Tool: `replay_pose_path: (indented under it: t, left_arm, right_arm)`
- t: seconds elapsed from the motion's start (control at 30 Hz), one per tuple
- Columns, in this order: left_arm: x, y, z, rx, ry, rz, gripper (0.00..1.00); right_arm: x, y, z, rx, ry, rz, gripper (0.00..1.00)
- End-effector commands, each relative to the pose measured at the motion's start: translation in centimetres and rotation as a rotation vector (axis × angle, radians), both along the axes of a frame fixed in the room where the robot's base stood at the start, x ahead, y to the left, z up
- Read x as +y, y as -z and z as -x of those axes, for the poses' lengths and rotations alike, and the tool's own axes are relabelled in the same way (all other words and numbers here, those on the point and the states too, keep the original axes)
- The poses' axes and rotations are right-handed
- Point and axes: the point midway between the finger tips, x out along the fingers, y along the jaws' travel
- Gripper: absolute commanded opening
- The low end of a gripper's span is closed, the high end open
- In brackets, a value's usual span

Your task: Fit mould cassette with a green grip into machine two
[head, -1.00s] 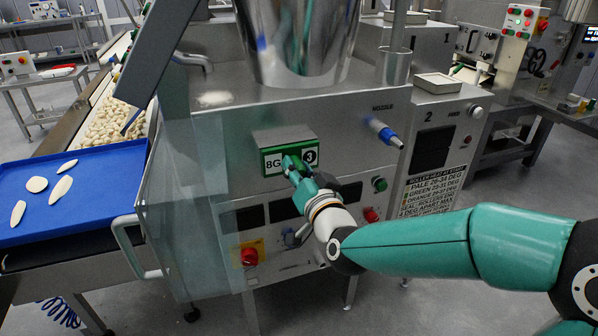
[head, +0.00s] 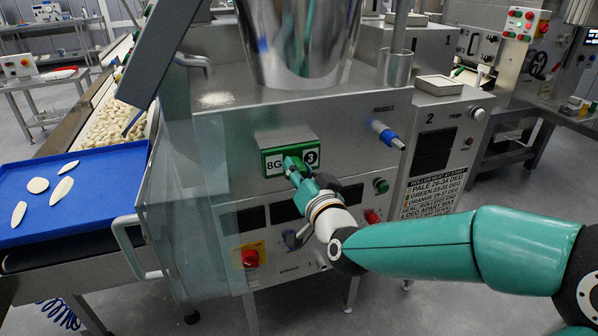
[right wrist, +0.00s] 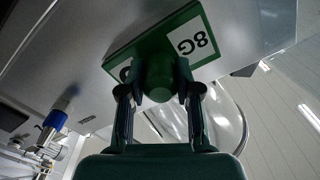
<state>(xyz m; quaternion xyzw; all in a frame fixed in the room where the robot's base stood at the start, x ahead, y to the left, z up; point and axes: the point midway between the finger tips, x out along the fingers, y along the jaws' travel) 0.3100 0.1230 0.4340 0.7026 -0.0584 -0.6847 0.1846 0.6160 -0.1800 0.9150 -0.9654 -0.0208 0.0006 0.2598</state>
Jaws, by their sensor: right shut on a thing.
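The mould cassette (head: 272,165) has a green front plate with white labels reading "8G" and "3". It sits in the slot in the front of machine two (head: 230,115), its top standing a little proud of the panel. My right gripper (head: 295,168) is shut on the cassette's green grip, which hides part of the plate. In the right wrist view the green plate (right wrist: 120,58) lies close against the metal panel, and both fingers are around the round green grip (right wrist: 160,80). My left gripper is not in view.
A blue-tipped nozzle knob (head: 388,135) sticks out right of the cassette. A clear guard with a handle (head: 135,245) stands open at left. A red stop button (head: 250,257) is below. A blue tray (head: 100,205) with pale pieces lies at far left.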

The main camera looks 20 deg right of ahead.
Motion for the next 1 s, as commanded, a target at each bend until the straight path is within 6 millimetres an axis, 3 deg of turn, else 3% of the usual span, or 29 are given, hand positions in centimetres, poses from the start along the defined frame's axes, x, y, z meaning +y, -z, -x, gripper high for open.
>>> replay_pose_path:
  t: [0.43,0.47,0.6,0.83,0.9,1.0]
  left_arm:
    - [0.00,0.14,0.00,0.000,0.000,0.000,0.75]
    - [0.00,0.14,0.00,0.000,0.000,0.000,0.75]
    - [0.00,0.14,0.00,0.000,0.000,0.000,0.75]
    - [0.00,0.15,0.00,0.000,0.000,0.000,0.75]
    - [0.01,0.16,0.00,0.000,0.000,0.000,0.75]
    - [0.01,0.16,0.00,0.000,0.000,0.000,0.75]
  right_arm:
    - [-0.02,-0.26,-0.10,-0.006,0.001,0.000,0.00]
    - [-0.02,-0.26,-0.10,-0.006,0.001,0.000,0.38]
    - [-0.01,-0.20,-0.09,-0.004,0.000,0.000,0.61]
    - [0.00,-0.09,-0.07,-0.002,0.000,0.000,0.62]
    - [0.04,0.12,-0.06,0.003,-0.001,0.000,0.74]
    - [0.03,0.08,-0.06,0.002,0.000,0.000,0.75]
